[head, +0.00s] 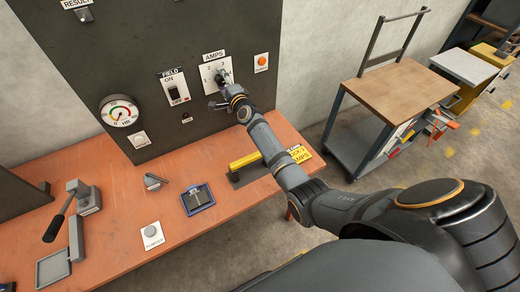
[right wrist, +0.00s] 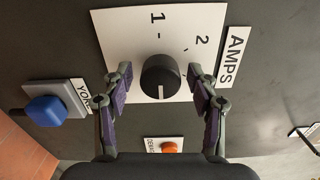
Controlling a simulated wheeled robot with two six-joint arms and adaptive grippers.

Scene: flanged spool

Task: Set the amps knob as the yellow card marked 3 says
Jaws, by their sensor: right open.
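The amps knob (right wrist: 160,77) is round and black, on a white plate (right wrist: 118,40) with the numerals 1 and 2 readable in the right wrist view. Its white pointer line points down in that view, away from the 1. My right gripper (right wrist: 160,93) is open, with one finger on each side of the knob and gaps visible. In the head view, my right gripper (head: 222,97) partly covers the knob and the amps plate (head: 210,67). A yellow card (head: 300,155) lies at the bench's right end, partly behind my arm; its number is unreadable. My left gripper is out of view.
The dark panel also bears a field switch (head: 173,92) and a gauge (head: 119,111).

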